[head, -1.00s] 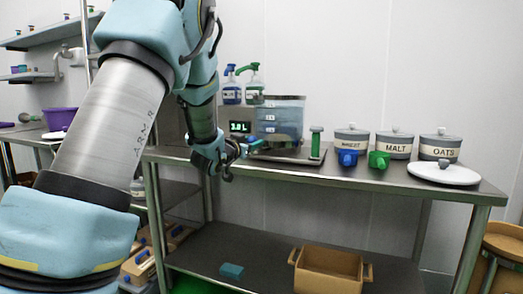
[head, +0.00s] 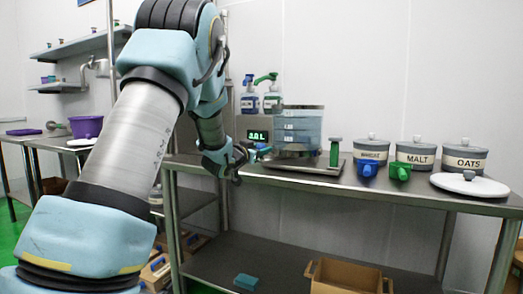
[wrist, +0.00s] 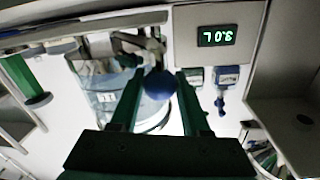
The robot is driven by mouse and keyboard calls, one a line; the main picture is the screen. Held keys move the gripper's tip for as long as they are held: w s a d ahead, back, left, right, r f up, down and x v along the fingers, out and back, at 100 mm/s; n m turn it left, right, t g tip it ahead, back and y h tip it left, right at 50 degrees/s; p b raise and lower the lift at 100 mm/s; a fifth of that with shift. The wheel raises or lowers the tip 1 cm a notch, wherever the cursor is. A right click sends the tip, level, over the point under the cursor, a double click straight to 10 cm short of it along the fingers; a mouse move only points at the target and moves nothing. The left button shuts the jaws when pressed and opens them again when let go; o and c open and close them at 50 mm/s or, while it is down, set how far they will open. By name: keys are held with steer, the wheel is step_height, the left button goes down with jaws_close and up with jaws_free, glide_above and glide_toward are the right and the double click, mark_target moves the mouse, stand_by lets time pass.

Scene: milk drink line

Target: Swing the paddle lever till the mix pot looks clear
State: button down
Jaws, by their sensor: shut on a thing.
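The mix pot (head: 298,128) is a see-through bluish tub with labels, standing on a flat metal base on the steel bench. Its contents look blue-grey; I cannot tell how cloudy they are. In the wrist view the pot (wrist: 108,100) lies behind the fingers. My gripper (head: 240,160) is at the left of the pot, low by the bench's front edge. In the wrist view its two green fingers are shut on the blue round knob (wrist: 159,84) of the paddle lever. The lever's shaft is mostly hidden.
A green display (head: 257,136) reads 3.0 L. Two pump or spray bottles (head: 271,100) stand behind. Blue (head: 367,168) and green (head: 400,171) scoops sit before grey canisters (head: 418,155). A white lid (head: 455,187) lies at right.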

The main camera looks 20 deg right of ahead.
steer(key=shift+a, duration=0.1)
steer(key=shift+c, duration=1.9)
jaws_free()
steer(key=v, duration=1)
steer(key=shift+s+a+b, duration=0.25)
steer(key=shift+s+b, duration=0.05)
steer(key=shift+b, duration=0.05)
